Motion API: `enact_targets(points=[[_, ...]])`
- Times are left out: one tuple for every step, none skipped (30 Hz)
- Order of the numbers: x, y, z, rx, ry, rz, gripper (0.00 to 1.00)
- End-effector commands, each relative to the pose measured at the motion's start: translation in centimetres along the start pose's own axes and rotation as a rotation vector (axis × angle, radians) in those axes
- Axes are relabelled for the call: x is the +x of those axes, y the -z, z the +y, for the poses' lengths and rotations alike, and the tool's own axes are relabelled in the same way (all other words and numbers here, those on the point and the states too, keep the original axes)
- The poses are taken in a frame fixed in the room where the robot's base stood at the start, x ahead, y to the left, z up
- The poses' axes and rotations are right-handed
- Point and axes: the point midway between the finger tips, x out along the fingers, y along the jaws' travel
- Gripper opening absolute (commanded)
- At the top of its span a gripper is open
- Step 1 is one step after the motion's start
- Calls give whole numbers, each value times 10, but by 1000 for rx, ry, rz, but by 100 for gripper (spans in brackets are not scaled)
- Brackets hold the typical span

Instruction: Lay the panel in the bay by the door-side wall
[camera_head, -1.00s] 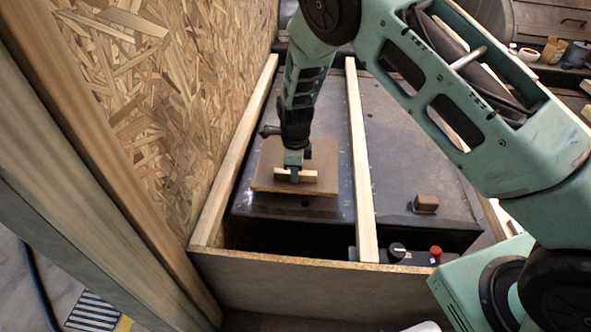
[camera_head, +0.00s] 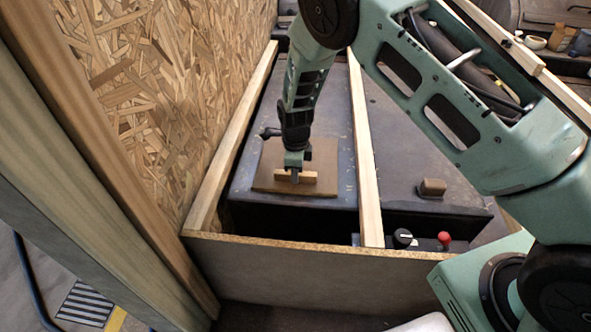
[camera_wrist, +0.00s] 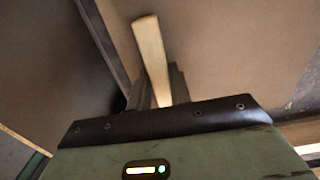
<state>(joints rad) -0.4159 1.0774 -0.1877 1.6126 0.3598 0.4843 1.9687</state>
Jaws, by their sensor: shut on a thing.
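The panel (camera_head: 268,172) is a flat brown board with a light wooden grip bar on top. My gripper (camera_head: 294,177) is shut on this bar from above. The panel is level, on or just above the dark box top in the left bay, between the rail along the chipboard wall and the middle rail. I cannot tell whether it is fully resting. In the wrist view the bar (camera_wrist: 152,50) stands between the fingers, with the panel's brown face (camera_wrist: 225,50) behind it. My arm hides part of the bay behind the panel.
The chipboard wall (camera_head: 170,90) rises on the left. The wall rail (camera_head: 233,140) and middle rail (camera_head: 364,150) flank the bay; a front board (camera_head: 290,270) closes it.

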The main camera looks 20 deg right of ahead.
Motion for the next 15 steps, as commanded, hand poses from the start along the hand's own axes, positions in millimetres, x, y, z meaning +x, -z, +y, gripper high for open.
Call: enact_targets(points=[[-1, 0, -1, 0, 3, -1, 0], [-1, 0, -1, 0, 3, -1, 0], [-1, 0, -1, 0, 3, -1, 0], [-1, 0, -1, 0, 3, -1, 0], [-1, 0, -1, 0, 3, -1, 0], [-1, 0, -1, 0, 3, -1, 0], [-1, 0, -1, 0, 3, -1, 0], [-1, 0, -1, 0, 3, -1, 0], [-1, 0, -1, 0, 3, -1, 0], [-1, 0, -1, 0, 3, -1, 0], [-1, 0, -1, 0, 3, -1, 0], [-1, 0, -1, 0, 3, -1, 0], [-1, 0, -1, 0, 3, -1, 28], [-1, 0, -1, 0, 2, -1, 36], [-1, 0, -1, 0, 2, -1, 45]])
